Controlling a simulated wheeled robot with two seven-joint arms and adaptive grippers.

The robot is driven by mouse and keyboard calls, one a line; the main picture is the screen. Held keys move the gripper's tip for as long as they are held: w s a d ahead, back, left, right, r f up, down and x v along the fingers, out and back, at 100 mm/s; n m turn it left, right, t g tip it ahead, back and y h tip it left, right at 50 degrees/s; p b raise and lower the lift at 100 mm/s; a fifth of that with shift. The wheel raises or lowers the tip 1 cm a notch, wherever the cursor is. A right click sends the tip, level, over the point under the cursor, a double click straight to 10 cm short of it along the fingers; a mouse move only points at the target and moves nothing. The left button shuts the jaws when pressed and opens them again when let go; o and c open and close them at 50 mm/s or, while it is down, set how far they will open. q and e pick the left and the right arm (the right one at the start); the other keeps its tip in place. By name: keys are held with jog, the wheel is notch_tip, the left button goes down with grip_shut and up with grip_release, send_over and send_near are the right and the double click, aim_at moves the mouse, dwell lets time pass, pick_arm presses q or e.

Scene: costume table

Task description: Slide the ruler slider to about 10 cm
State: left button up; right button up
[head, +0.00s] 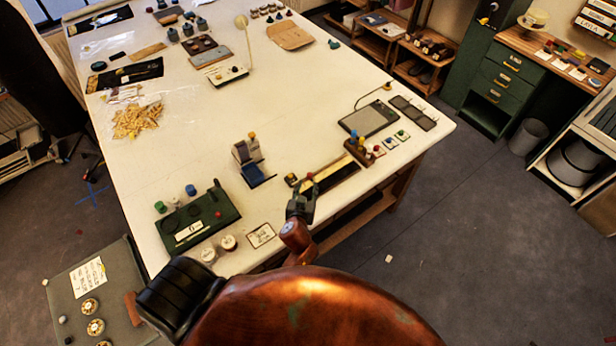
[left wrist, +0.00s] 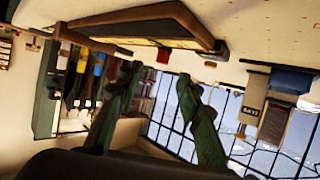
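The ruler (head: 343,180) is a long pale-yellow strip in a dark frame near the front edge of the table. A small red knob (head: 310,177), which looks like the slider, is at its left end. The ruler's frame (left wrist: 150,18) also shows across the top of the left wrist view, with a dark block (left wrist: 216,50) at one end. My left gripper (head: 302,198) is just in front of the ruler's left end and partly hides it. In the left wrist view its two green fingers (left wrist: 160,95) are apart with nothing between them. The scale marks are too small to read.
A rack with colored handles (head: 362,152) stands at the ruler's right end. A blue-and-grey stand (head: 250,162) is behind its left end. A green box (head: 196,216) and a small card (head: 261,235) lie to the left. The table behind the ruler is mostly clear.

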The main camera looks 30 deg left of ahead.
aim_at(310, 175)
pick_arm(q)
jog(key=shift+w+a, duration=0.15)
jog(key=shift+a, duration=0.15)
jog(key=x, duration=0.7)
jog(key=shift+w, duration=0.1)
jog(key=shift+c, duration=0.6)
grip_shut()
